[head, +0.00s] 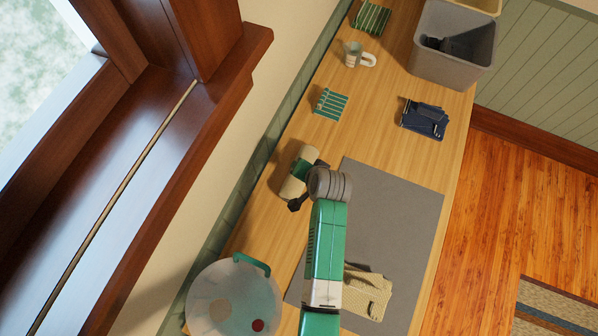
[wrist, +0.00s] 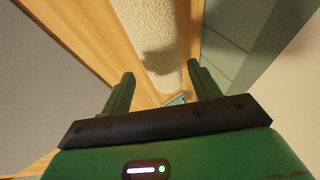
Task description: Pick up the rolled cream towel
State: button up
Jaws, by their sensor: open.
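The rolled cream towel (head: 289,188) lies on the wooden bench, left of the grey mat and near the wall side. In the wrist view its pale, textured surface (wrist: 157,45) shows ahead, between and beyond my fingertips. My gripper (wrist: 161,88) is open, with its two green fingers apart and nothing held between them. In the head view my arm reaches from below, and my gripper is at the roll, with a green part over the roll's middle. The wrist hides part of the scene there. I cannot tell whether the fingers touch the towel.
A clear round container (head: 225,300) with a green handle stands below left. A cream knitted cloth (head: 372,296) lies on the grey mat (head: 400,215). The wall runs close left.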

jog(key=x, duration=0.4)
jog(key=shift+a+f+b, duration=0.15)
jog(key=shift+f+b, duration=0.1)
jog(key=shift+b, duration=0.05)
jog(key=shift+c, duration=0.2)
jog(key=c, duration=0.8)
notch_tip(320, 180, up, 10)
jog(key=shift+r+p, duration=0.1)
jog(key=shift+p, duration=0.45)
